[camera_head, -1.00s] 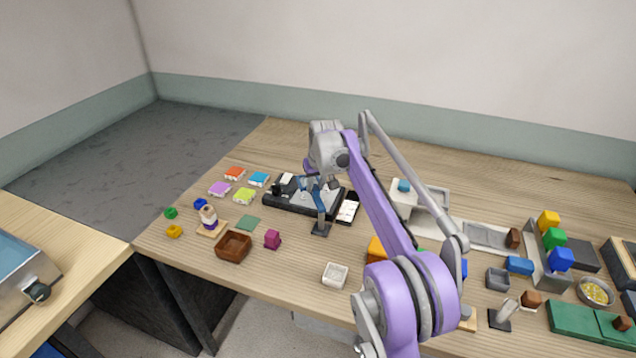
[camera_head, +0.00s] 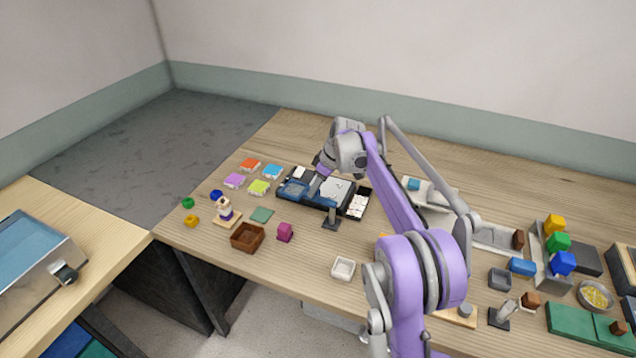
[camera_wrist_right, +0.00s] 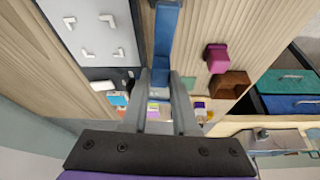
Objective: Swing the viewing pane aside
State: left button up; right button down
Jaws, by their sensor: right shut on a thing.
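The viewing pane is a blue strip (camera_head: 294,188) that shows at the left part of a black-framed tray (camera_head: 318,207) in the head view. In the right wrist view the blue pane (camera_wrist_right: 168,40) runs down from the top edge to between my fingers. My right gripper (camera_wrist_right: 160,95) is shut on its near end. In the head view my right gripper (camera_head: 320,180) is over the tray and partly hidden by its own wrist. A pale panel (camera_wrist_right: 88,40) with several white L-shaped pieces lies uncovered beside the pane. My left gripper is not in view.
Several coloured blocks (camera_head: 234,180) lie left of the tray. A brown box (camera_head: 247,238), a magenta block (camera_head: 285,232) and a white dish (camera_head: 343,268) stand in front. A small dark stand (camera_head: 331,220) is close at the tray's front edge.

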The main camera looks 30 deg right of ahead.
jog(key=shift+s+a+n, duration=0.1)
jog(key=shift+a+n, duration=0.05)
jog(key=shift+n, duration=0.35)
jog(key=c, duration=0.7)
grip_release()
jog(key=shift+r, duration=0.1)
jog(key=p+v, duration=0.1)
jog(key=v, duration=0.9)
jog(key=shift+s+r, duration=0.1)
jog(key=shift+r, duration=0.15)
